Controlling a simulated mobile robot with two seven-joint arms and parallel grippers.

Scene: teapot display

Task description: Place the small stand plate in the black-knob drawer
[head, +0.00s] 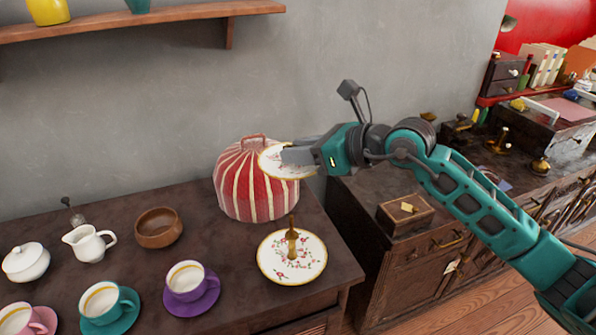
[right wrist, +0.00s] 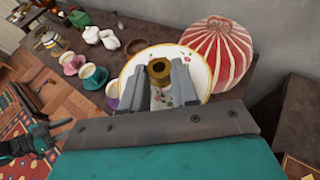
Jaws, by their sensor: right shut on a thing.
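The small stand plate (head: 272,160), white with a gold rim and flowers, is held in the air in front of the red striped tea cosy. My right gripper (head: 298,156) is shut on it. In the right wrist view its fingers lie on either side of a brass hub (right wrist: 159,71) at the plate's middle, and the flowered plate (right wrist: 199,66) spreads out behind them. A larger flowered plate (head: 291,276) with a brass stem stands on the dark table. I cannot make out a black-knob drawer. A teal and black part of mine, perhaps the left gripper, shows at the right wrist view's left edge.
The red striped tea cosy (head: 250,200), a wooden bowl (head: 158,229), a white jug (head: 88,243) and several cups stand on the table. A small wooden box (head: 405,213) sits on the cabinet (head: 425,270) at right. A shelf (head: 150,22) hangs above.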

